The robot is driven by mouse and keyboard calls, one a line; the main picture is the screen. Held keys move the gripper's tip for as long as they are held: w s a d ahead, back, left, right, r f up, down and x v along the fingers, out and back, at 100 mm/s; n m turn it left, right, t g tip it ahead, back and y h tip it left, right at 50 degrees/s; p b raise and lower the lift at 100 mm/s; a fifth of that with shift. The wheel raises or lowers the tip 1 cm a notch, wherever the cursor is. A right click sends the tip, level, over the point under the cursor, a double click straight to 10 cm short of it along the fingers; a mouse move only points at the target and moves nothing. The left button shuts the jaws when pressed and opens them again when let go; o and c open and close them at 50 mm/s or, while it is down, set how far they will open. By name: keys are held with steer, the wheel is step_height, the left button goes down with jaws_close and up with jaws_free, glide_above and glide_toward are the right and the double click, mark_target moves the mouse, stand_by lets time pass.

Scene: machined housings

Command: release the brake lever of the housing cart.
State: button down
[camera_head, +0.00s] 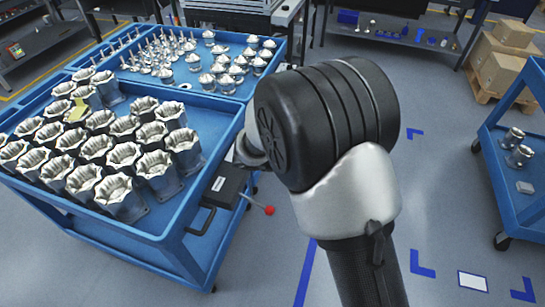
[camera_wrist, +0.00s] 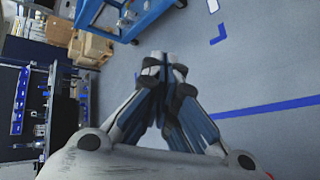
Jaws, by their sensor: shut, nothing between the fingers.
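The blue housing cart (camera_head: 110,224) stands at the left in the head view, its top filled with silver machined housings. A black box (camera_head: 228,184) and a dark handle loop sit on its right side. A thin lever with a red ball knob (camera_head: 269,210) sticks out to the right beside the box, over the floor. My gripper (camera_wrist: 165,62) shows in the wrist view with its fingers together and nothing between them. In the head view my arm hides it. The lever cannot be made out clearly in the wrist view; only a red speck shows at the lower right edge.
A second blue tray (camera_head: 225,95) with small metal parts adjoins behind. Another blue cart (camera_head: 520,195) with a few parts stands at the right. Cardboard boxes (camera_head: 505,70) sit on a pallet at the back right. The grey floor between the carts is clear.

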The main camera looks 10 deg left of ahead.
steer(key=w+a+f+n+t, duration=0.3)
steer(key=a+f+t, duration=0.1)
steer(key=a+f, duration=0.4)
steer(key=n+t+y+p, duration=0.1)
steer(key=n+t+y, duration=0.5)
steer(key=n+t, duration=0.15)
glide_above(260, 206)
steer(key=s+d, duration=0.1)
steer(key=s, duration=0.2)
step_height(260, 206, down, 16)
steer(key=s+a+f+n+y, duration=0.2)
steer(key=s+f+y, duration=0.1)
steer(key=s+f, duration=0.1)
steer(key=s+a+f+n+y, duration=0.2)
steer(key=s+f+n+y, duration=0.1)
steer(key=f, duration=0.4)
steer(key=shift+s, duration=0.35)
steer(key=shift+a+t, duration=0.1)
steer(key=shift+t, duration=0.15)
steer(key=w+d+r+b, duration=0.1)
steer(key=w+d+b, duration=0.1)
steer(key=w, duration=0.7)
steer(key=shift+d, duration=0.4)
